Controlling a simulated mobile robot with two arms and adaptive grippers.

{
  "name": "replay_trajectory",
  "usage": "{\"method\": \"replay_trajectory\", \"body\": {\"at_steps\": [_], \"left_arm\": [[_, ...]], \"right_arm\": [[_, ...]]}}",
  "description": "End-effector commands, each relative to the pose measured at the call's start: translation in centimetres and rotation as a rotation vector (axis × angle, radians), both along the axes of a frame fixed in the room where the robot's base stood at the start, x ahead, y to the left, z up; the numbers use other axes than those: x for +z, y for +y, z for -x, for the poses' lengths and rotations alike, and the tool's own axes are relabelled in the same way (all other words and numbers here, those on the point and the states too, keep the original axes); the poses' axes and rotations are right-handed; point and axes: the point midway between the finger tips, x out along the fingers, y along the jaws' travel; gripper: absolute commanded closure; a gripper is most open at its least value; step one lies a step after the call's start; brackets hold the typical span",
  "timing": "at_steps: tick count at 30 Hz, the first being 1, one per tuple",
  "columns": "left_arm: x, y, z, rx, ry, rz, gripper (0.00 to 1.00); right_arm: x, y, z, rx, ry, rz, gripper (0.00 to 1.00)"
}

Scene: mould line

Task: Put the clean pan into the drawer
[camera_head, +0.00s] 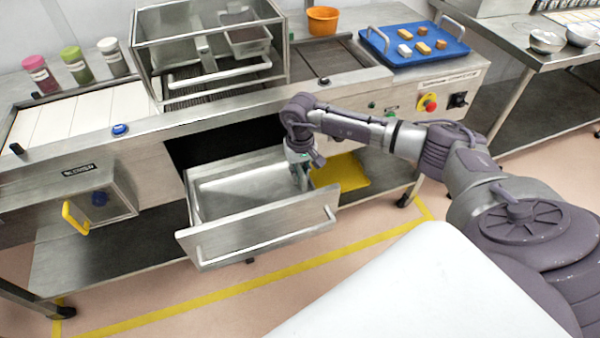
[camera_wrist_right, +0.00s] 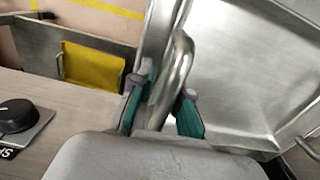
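The steel drawer (camera_head: 262,232) is pulled out under the machine, its bar handle facing me. A shallow steel pan (camera_head: 238,188) appears to lie inside it; its edges are hard to tell from the drawer walls. My right gripper (camera_head: 301,178) reaches down at the drawer's right end. In the wrist view, the teal pads of the right gripper (camera_wrist_right: 162,112) close on both sides of a steel loop handle (camera_wrist_right: 181,62), seemingly the pan's. The pan's bare surface (camera_wrist_right: 240,70) fills the right of that view. My left gripper is not in view.
A yellow panel (camera_head: 345,174) lies beside the drawer on the lower shelf. Above stand a glass-sided hood (camera_head: 208,50) with steel parts inside, an orange bucket (camera_head: 322,20) and a blue tray (camera_head: 440,52). A yellow-handled box (camera_head: 105,195) projects at left.

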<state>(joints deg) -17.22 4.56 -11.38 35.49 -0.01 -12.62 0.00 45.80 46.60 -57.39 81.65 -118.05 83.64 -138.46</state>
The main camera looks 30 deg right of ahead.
Motion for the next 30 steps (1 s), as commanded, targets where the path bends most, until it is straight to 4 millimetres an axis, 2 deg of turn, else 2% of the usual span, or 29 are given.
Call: {"method": "replay_trajectory", "body": {"at_steps": [5,12,18,23,30], "left_arm": [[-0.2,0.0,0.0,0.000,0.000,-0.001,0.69],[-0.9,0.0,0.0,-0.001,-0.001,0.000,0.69],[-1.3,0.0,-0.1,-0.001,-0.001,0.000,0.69],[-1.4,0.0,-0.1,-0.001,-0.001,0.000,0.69],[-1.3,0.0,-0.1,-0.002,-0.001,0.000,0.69]], "right_arm": [[2.3,0.0,-0.2,0.002,-0.006,0.001,0.83],[7.5,-0.1,-0.1,0.001,-0.006,0.000,0.83],[10.8,0.0,-0.1,0.000,-0.003,0.001,0.83],[12.0,0.0,0.0,0.000,-0.001,0.000,0.83],[12.2,0.0,0.0,0.000,0.000,0.000,0.83]]}}
